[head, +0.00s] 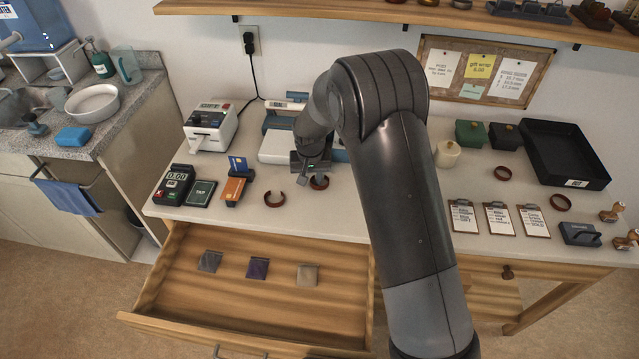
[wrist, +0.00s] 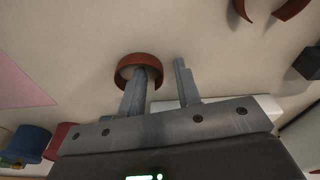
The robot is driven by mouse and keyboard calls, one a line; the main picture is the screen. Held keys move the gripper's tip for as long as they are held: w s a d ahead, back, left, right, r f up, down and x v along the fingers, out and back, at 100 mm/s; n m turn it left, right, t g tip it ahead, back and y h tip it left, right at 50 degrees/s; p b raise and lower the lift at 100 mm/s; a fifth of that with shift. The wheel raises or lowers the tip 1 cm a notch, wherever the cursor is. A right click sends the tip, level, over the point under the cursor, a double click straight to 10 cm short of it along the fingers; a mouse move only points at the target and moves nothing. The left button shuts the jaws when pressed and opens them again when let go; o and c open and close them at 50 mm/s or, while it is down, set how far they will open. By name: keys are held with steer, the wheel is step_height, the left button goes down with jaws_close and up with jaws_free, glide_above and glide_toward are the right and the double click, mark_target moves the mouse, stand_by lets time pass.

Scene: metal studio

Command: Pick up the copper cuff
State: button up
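A reddish-brown, copper-coloured cuff (head: 319,183) lies on the white worktop below my gripper (head: 311,176) in the head view. In the wrist view this cuff (wrist: 138,60) shows as a ring. One finger of my gripper (wrist: 162,72) overlaps the ring's opening; the other finger is outside it to the right. The fingers are apart with a gap between them. I cannot tell whether they touch the cuff. A second similar cuff (head: 274,199), with a gap in its band, lies to the left; part of a split cuff (wrist: 290,9) shows at the wrist view's top right.
A card stand (head: 233,190) and payment terminal (head: 175,183) stand left of the cuffs. A scale (head: 277,147) is behind. Brown rings (head: 502,173) and a black tray (head: 563,150) are at the right. An open drawer (head: 235,318) juts out below the worktop's front.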

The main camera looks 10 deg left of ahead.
jaws_close()
stand_by(0.6)
